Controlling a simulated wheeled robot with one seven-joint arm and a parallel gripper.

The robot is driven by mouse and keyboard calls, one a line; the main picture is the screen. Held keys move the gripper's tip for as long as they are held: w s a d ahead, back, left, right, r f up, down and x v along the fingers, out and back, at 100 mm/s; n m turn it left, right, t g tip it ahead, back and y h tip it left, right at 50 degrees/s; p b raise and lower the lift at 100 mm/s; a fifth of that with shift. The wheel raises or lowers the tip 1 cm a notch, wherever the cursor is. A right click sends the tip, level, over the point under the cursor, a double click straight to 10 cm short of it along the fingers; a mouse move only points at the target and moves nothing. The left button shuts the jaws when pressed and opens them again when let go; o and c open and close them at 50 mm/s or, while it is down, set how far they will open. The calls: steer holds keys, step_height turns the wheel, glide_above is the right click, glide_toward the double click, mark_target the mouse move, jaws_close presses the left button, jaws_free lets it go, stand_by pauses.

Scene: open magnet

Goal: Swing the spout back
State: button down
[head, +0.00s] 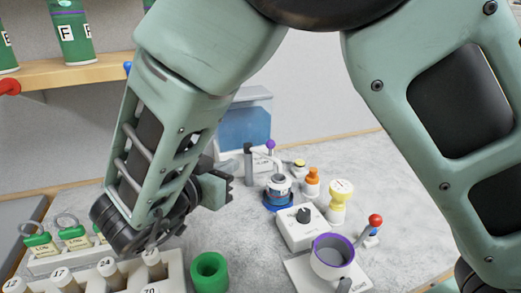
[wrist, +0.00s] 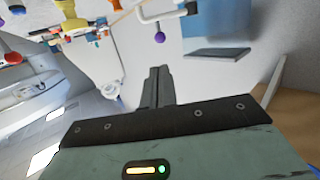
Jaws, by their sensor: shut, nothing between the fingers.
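The spout (head: 263,155) is a thin pale tube with a purple ball knob (head: 270,144) on top. It stands at the back of the table and reaches over a small vessel on a blue base (head: 278,200). In the wrist view the spout (wrist: 165,14) is a white bent tube at the top, with the purple knob (wrist: 160,37) beside it. My gripper (head: 226,180) is left of the spout and apart from it. Its fingers (wrist: 158,86) are together and empty in the wrist view.
A dark grey post (head: 248,161) stands just left of the spout. Orange (head: 312,183) and yellow (head: 337,200) items stand to its right. A white box with a black knob (head: 301,226), a purple-rimmed cup (head: 333,256) and a green ring (head: 209,272) are nearer. A numbered vial rack is front left.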

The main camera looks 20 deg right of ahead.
steer(key=shift+d, duration=0.1)
steer(key=p, duration=0.3)
glide_toward(268, 146)
steer(key=x, duration=0.5)
steer(key=shift+w+d+r, duration=0.15)
steer(key=shift+d, duration=0.05)
steer(key=shift+x, duration=0.75)
